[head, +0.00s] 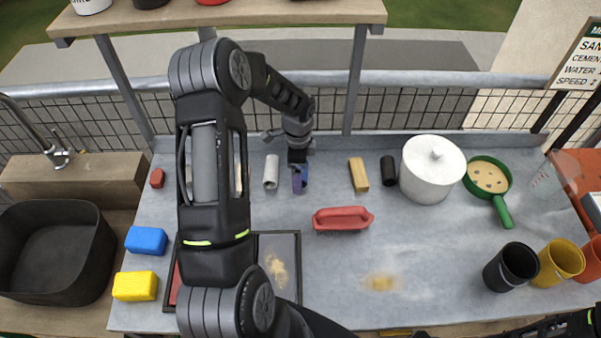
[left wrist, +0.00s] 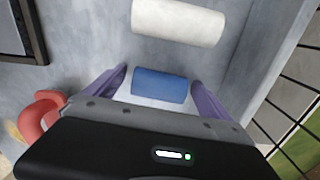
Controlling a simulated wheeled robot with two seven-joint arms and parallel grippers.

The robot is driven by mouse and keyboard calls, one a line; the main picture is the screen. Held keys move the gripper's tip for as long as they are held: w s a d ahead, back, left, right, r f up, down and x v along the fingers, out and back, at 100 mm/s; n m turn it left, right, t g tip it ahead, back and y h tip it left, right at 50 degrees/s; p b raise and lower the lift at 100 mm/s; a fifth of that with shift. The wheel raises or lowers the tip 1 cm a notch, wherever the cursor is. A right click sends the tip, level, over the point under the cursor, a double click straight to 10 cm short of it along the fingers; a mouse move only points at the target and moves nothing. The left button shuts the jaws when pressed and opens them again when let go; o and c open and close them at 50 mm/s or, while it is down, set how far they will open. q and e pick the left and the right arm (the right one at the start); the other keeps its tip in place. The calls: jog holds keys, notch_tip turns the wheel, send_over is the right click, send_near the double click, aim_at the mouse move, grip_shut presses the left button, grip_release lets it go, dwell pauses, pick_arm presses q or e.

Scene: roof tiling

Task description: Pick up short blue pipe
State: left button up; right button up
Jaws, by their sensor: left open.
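The short blue pipe (left wrist: 160,85) lies on the grey worktop, seen side-on in the left wrist view. In the head view it is a small blue patch (head: 305,173), mostly hidden by my gripper. My left gripper (head: 300,184) reaches down over it with purple fingers. In the left wrist view the open fingers (left wrist: 159,88) stand on either side of the pipe's two ends, with gaps visible. I cannot tell how high the fingertips are above the worktop.
A white pipe (head: 271,171) lies just left of the blue one. A red float (head: 343,218) is in front, with a wooden block (head: 359,174), black cylinder (head: 388,170) and white pot (head: 432,172) to the right. A mesh fence (head: 400,108) runs behind.

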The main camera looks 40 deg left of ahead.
pick_arm(q)
jog(key=shift+c, duration=0.5)
jog(key=c, duration=1.3)
jog(key=shift+r, duration=0.1)
notch_tip(320, 180, up, 10)
jog(key=shift+f, duration=0.1)
